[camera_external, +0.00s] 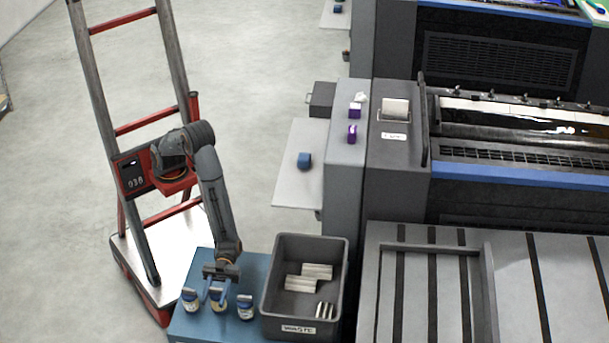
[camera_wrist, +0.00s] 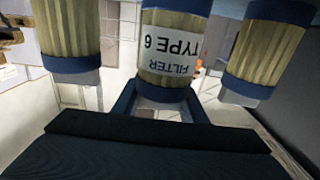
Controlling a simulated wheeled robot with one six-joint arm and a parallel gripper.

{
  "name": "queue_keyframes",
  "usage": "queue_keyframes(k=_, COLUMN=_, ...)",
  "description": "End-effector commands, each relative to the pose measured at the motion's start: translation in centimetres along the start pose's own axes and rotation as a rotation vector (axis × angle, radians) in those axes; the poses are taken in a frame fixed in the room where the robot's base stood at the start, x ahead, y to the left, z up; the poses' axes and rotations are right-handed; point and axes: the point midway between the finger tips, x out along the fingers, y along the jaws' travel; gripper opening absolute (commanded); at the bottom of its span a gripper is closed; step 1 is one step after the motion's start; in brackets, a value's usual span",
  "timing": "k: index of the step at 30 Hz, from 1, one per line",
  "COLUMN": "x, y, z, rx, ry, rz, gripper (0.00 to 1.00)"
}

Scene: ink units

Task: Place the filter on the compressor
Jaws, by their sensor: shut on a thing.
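Three cream filters with blue caps stand in a row on a blue table (camera_external: 255,268). The middle filter (camera_external: 218,306) is between the fingers of my gripper (camera_external: 217,292), which is shut on it. In the wrist view this filter (camera_wrist: 172,45) shows an upside-down label reading FILTER TYPE 6, with the fingers of my gripper (camera_wrist: 157,100) at its sides. The left filter (camera_external: 190,300) and right filter (camera_external: 245,307) stand close beside it, free of the fingers. The held filter looks level with its neighbours. I cannot tell which thing is the compressor.
A grey WASTE bin (camera_external: 342,290) with several pale blocks stands right of the filters. A white shelf (camera_external: 298,185) holds a blue cylinder (camera_external: 304,160). A grey cabinet (camera_external: 345,185) with two purple items and a large press (camera_external: 520,175) stand at right.

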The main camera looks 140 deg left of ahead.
Motion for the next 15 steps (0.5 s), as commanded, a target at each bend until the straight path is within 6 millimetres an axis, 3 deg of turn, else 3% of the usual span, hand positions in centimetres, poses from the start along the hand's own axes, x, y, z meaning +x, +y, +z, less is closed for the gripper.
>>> queue_keyframes(k=2, x=0.01, y=-0.02, z=0.85, rx=0.0, ry=-0.001, rz=0.0, gripper=0.02)
queue_keyframes(k=13, x=0.01, y=-0.02, z=1.15, rx=0.001, ry=0.0, rz=0.0, gripper=0.02)
queue_keyframes(k=14, x=0.0, y=-0.01, z=1.14, rx=0.001, ry=0.0, rz=0.0, gripper=0.42)
queue_keyframes(k=15, x=0.0, y=-0.01, z=1.1, rx=0.001, ry=0.0, rz=0.0, gripper=0.49)
